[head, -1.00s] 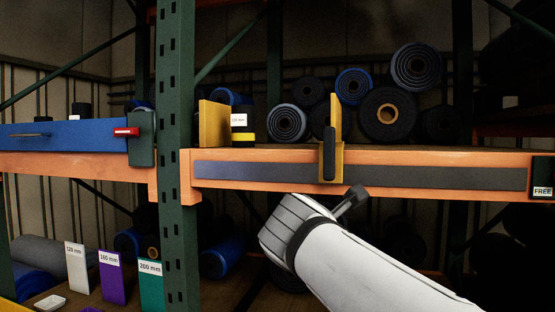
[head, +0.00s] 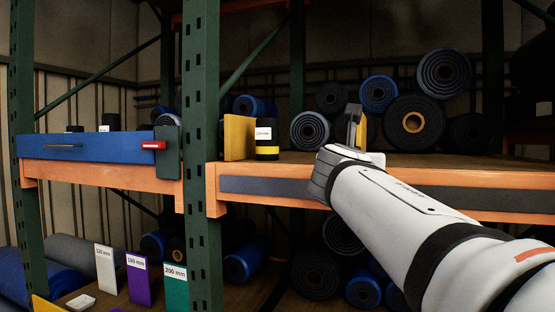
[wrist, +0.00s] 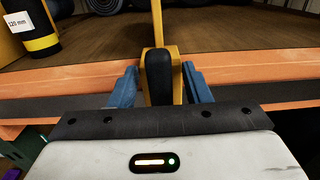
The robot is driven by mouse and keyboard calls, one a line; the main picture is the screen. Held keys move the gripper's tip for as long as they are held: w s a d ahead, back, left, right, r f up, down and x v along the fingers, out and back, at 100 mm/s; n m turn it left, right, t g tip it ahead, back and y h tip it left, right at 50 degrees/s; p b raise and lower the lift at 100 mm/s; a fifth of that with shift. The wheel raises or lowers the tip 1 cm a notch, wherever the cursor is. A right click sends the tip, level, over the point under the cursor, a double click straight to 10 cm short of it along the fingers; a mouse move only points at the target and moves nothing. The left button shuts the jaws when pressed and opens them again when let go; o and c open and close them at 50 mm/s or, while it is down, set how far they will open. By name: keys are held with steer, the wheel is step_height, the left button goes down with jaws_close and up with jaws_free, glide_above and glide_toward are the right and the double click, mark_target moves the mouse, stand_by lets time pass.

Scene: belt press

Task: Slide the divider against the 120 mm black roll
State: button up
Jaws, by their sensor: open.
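The 120 mm black roll (head: 266,135) stands upright on the orange-edged shelf, with a white label and a yellow band. It shows at top left in the wrist view (wrist: 42,42). The yellow divider (wrist: 173,40) with its black handle (wrist: 158,75) stands at the shelf's front edge, to the right of the roll, with a wide gap between. In the head view only a sliver of the divider (head: 363,128) shows behind my gripper (head: 353,120). My gripper's blue-grey fingers are open, one on each side of the handle, with gaps visible beside it.
A fixed-looking yellow plate (head: 239,138) stands just left of the roll. Several blue and black rolls (head: 413,122) lie stacked farther back on the right. A green post (head: 201,150) rises left of this bay. The shelf floor between roll and divider is clear.

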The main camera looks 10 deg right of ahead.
steer(key=shift+w+d, duration=0.1)
steer(key=shift+w, duration=0.05)
steer(key=shift+c, duration=0.3)
jaws_close()
